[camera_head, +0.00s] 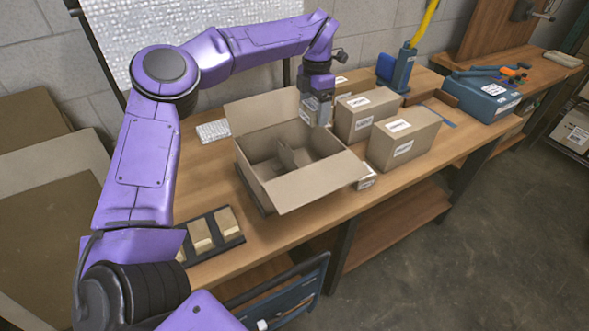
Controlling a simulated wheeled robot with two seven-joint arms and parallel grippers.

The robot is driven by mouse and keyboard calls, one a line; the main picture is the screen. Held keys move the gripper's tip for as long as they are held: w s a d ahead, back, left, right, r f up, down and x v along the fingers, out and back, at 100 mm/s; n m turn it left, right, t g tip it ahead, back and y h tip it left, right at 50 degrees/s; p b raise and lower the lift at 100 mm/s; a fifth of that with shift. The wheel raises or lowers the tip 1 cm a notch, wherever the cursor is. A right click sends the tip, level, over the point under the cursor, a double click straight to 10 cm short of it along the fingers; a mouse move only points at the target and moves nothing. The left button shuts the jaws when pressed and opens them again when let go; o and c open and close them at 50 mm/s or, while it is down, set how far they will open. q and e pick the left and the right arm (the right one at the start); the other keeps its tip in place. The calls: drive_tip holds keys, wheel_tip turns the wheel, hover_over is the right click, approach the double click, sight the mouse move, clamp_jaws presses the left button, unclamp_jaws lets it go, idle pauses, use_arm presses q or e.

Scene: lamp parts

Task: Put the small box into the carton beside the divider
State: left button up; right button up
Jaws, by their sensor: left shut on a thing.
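The open brown carton (252,172) stands on the workbench with its flaps spread outward. Inside it a cardboard divider (288,156) stands upright, with open space around it. My left gripper (318,110) points down over the far right edge of the carton. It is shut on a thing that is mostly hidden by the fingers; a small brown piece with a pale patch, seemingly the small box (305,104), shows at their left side. Another small labelled box (367,179) sits by the carton's right corner, partly hidden by the flap. My right gripper is not in view.
Two larger labelled boxes (403,140) (362,115) stand close to the right of the carton. A black tray with tan blocks (225,222) lies front left. A blue toolbox (484,97) is farther right. The bench's front edge runs close to the carton.

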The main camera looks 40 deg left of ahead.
use_arm(q)
wheel_tip(320, 180, down, 18)
drive_tip(key=p, duration=0.3)
drive_tip(key=shift+w, duration=0.1)
drive_tip(key=shift+f, duration=0.25)
drive_tip(key=o, duration=1.1)
drive_tip(key=shift+r+p, duration=0.35)
drive_tip(key=shift+r, duration=0.05)
wheel_tip(320, 180, up, 12)
drive_tip(key=b, duration=0.2)
drive_tip(key=shift+f+b, duration=0.2)
drive_tip(key=shift+b, duration=0.2)
